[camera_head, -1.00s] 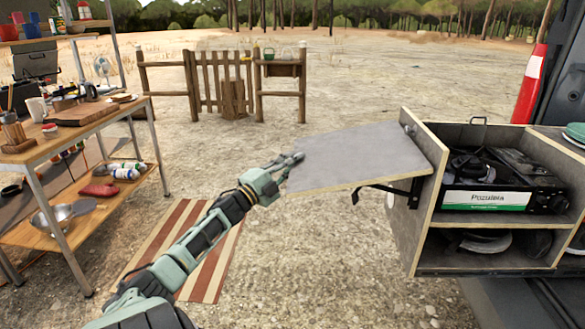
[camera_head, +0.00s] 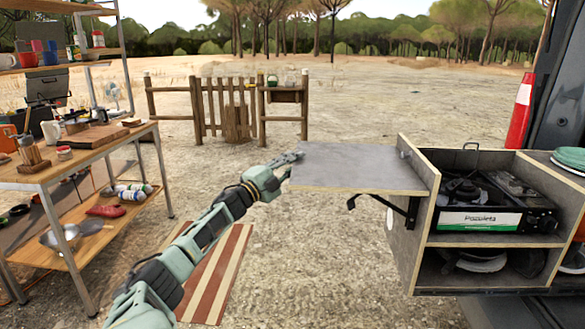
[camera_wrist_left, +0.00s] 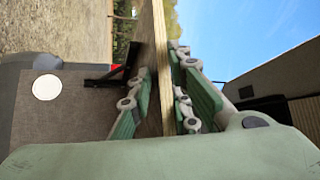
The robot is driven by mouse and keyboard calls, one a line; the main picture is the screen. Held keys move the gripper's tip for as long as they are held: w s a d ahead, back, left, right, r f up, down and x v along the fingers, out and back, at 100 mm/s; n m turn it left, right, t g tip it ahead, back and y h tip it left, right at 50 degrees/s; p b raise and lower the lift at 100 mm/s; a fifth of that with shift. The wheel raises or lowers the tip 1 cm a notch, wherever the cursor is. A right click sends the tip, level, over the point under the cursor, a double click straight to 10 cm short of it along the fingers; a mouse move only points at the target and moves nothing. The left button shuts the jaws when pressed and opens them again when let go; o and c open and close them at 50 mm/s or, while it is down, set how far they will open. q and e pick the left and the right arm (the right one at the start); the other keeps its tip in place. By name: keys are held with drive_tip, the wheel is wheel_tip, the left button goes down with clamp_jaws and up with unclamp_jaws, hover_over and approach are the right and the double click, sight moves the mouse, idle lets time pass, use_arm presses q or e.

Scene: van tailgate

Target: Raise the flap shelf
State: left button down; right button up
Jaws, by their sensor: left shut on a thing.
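The grey flap shelf (camera_head: 355,168) juts out from the left side of the wooden cabinet (camera_head: 405,222) and looks about level. A black folding bracket (camera_head: 395,204) shows under its hinged end. My left gripper (camera_head: 291,163) is at the shelf's free left end, shut on it. In the left wrist view the shelf's light wooden edge (camera_wrist_left: 162,62) runs between my green finger pads, one on each face. The bracket also shows there (camera_wrist_left: 108,77). My right gripper is not in view.
A camp stove (camera_head: 480,215) sits in the cabinet's upper compartment. A wooden table (camera_head: 75,160) with kitchen things stands at left. A striped mat (camera_head: 215,275) lies on the ground below my arm. The ground between table and cabinet is otherwise open.

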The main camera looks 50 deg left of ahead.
use_arm(q)
drive_tip(key=shift+r, duration=0.45)
drive_tip(key=c, duration=2)
unclamp_jaws()
drive_tip(key=shift+c, duration=0.2)
drive_tip(key=shift+w+f, duration=0.1)
drive_tip(key=shift+w, duration=0.1)
drive_tip(key=shift+d+f, duration=0.1)
drive_tip(key=shift+f, duration=0.05)
drive_tip(key=v, duration=1.2)
drive_tip(key=shift+f, duration=0.1)
